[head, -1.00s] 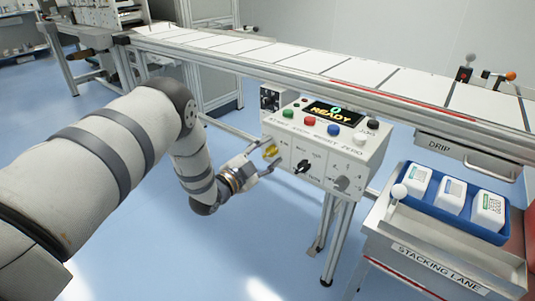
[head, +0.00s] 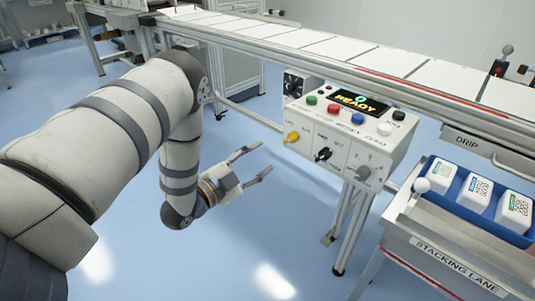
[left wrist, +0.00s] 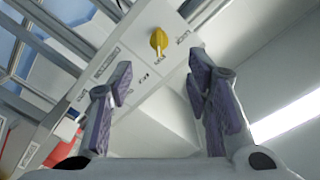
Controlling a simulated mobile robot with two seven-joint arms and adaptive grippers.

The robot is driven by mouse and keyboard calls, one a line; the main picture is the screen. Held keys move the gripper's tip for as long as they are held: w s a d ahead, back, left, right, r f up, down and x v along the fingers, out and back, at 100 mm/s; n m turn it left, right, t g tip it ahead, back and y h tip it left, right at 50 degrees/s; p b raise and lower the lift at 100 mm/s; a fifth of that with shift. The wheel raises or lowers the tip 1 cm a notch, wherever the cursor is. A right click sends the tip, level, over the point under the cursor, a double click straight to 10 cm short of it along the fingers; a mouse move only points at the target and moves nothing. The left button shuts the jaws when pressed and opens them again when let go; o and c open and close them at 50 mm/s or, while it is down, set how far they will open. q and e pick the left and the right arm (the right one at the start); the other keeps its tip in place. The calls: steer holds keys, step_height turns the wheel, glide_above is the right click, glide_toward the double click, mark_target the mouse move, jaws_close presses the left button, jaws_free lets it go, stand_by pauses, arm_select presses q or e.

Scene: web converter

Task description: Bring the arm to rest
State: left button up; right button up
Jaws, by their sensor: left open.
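My left gripper (head: 256,162) is open and empty in the head view, below and left of the white control box (head: 338,150). Its two fingers are apart and touch nothing. In the left wrist view the spread fingers (left wrist: 160,85) frame the box's lower face, with the yellow knob (left wrist: 159,40) beyond them. The yellow knob also shows in the head view (head: 292,137), clear of the fingers. The box's display (head: 361,103) reads READY. My right gripper is not in view.
A conveyor (head: 330,45) with white sheets runs above the box. At the right, a blue tray (head: 440,170) holds white printed packs beside the stacking lane (head: 440,255). A metal leg (head: 345,235) stands under the box. The blue floor is clear around my left gripper.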

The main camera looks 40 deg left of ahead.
arm_select(q)
steer(key=s+d+f+n+g+p, duration=0.1)
steer(key=s+d+f+n+g, duration=0.25)
steer(key=s+f, duration=0.25)
steer(key=s+d+f+n+g+p, duration=0.2)
steer(key=s+d+f+g, duration=0.3)
steer(key=s+f, duration=0.1)
steer(key=s+d+n+g, duration=0.1)
steer(key=s+g, duration=0.3)
steer(key=s, duration=0.6)
steer(key=s+d+n+g+p, duration=0.1)
steer(key=s+d+n+g, duration=0.1)
steer(key=s, duration=0.7)
steer(key=s+d+n+g+y, duration=0.1)
steer(key=s+d+n+g, duration=0.1)
steer(key=s+g, duration=0.4)
steer(key=s+d, duration=0.1)
steer(key=s, duration=0.3)
steer(key=shift+s+d+f+p, duration=0.35)
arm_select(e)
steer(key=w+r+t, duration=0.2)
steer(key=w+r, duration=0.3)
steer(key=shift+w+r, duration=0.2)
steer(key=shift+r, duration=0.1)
